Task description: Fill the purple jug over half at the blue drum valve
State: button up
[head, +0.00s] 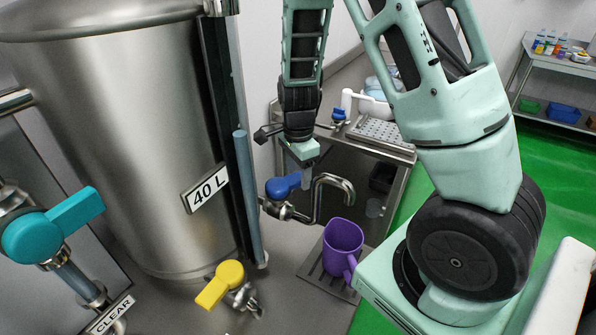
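The purple jug (343,246) stands upright on a dark slotted drip grate (313,266), with its handle toward the lower right.
A large steel tank (120,140) labelled 40 L (206,188) fills the left, with a vertical sight tube (246,195). Yellow (222,283) and teal (55,228) valve handles stand in front. A perforated tray (380,134) lies behind; a shelf (560,64) with bottles stands far right over green floor.

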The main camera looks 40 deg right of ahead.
aim_at(298, 176)
notch_tip(298, 176, up, 17)
jog(key=shift+r+b, duration=0.2)
jog(key=shift+b, duration=0.25)
dwell(0.8)
